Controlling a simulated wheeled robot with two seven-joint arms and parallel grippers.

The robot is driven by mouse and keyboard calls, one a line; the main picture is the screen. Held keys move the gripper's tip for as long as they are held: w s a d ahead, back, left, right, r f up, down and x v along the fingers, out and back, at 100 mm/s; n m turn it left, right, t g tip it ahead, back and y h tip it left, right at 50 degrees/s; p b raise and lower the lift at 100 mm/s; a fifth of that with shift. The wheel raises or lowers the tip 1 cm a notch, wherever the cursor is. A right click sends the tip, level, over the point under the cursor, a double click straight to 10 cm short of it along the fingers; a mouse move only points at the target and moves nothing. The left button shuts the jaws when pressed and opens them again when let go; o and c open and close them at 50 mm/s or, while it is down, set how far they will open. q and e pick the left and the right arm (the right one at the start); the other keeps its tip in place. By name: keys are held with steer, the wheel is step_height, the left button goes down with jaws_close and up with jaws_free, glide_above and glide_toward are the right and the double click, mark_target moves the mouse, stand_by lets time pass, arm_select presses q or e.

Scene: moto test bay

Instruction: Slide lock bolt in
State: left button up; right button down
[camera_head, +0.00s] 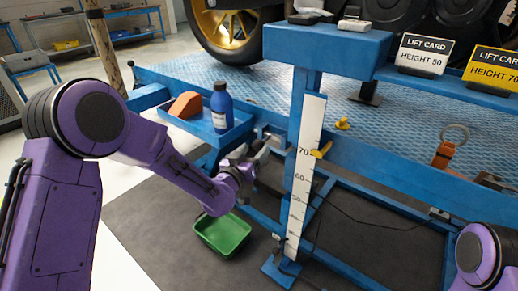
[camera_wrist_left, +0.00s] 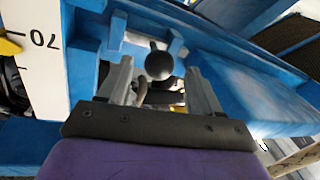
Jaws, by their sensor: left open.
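The lock bolt shows in the left wrist view as a dark round knob (camera_wrist_left: 159,65) on the blue lift frame. My left gripper (camera_wrist_left: 158,82) is open, with one grey finger on each side of the knob in the picture. I cannot tell whether either finger touches it. In the head view my left gripper (camera_head: 258,153) is beside the blue frame, left of the white height scale (camera_head: 304,165). The bolt is mostly hidden there by the gripper. Only part of my right arm shows at the lower right of the head view; its gripper is out of view.
A blue side tray (camera_head: 196,125) holds a blue bottle (camera_head: 221,107) and an orange-brown block (camera_head: 185,105). A green bin (camera_head: 222,236) stands on the floor mat below my gripper. A yellow pointer (camera_head: 321,150) sticks out at the scale near 70. Blue beams surround the gripper closely.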

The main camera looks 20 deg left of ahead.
mark_target(281, 143)
arm_select(q)
steer(key=w, duration=0.4)
steer(key=shift+d, duration=0.35)
jaws_close()
steer(key=d, duration=0.1)
steer(key=s+d, duration=0.1)
steer(key=d, duration=0.2)
steer(key=shift+s+d+p, duration=0.3)
steer(key=shift+s+d, duration=0.1)
steer(key=shift+s+d+f, duration=0.1)
steer(key=shift+d+f, duration=0.05)
jaws_free()
steer(key=shift+d, duration=0.1)
